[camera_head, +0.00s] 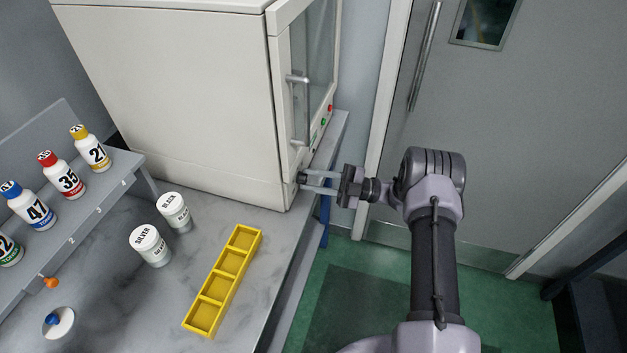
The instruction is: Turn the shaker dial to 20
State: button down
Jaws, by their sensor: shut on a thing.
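The shaker is the large white cabinet (180,100) on the bench, with its front facing right. A small dark dial (302,178) sits low on its front, near the bottom corner. My gripper (311,183) reaches in from the right, with its two fingers at the dial and closed on it. The dial's numbers and pointer are too small and too oblique to read, so its setting cannot be told.
Green (323,122) and red (330,108) buttons and a door handle (304,110) are on the cabinet's front. A yellow tray (206,318), silver (150,246) and black (174,212) pots, and a rack of numbered bottles (62,176) stand left. A grey door (500,140) is behind.

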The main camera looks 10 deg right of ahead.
jog(key=shift+s+m+t, duration=0.1)
jog(key=shift+m+t, duration=0.9)
jog(key=shift+m, duration=1.4)
jog(key=shift+m+y, duration=0.3)
jog(key=c, duration=1.2)
grip_release()
jog(key=shift+a, duration=0.15)
jog(key=shift+o, duration=0.2)
jog(key=shift+f, duration=0.1)
jog(key=b+v, duration=0.5)
jog(key=v, duration=1.2)
jog(key=shift+s, duration=0.15)
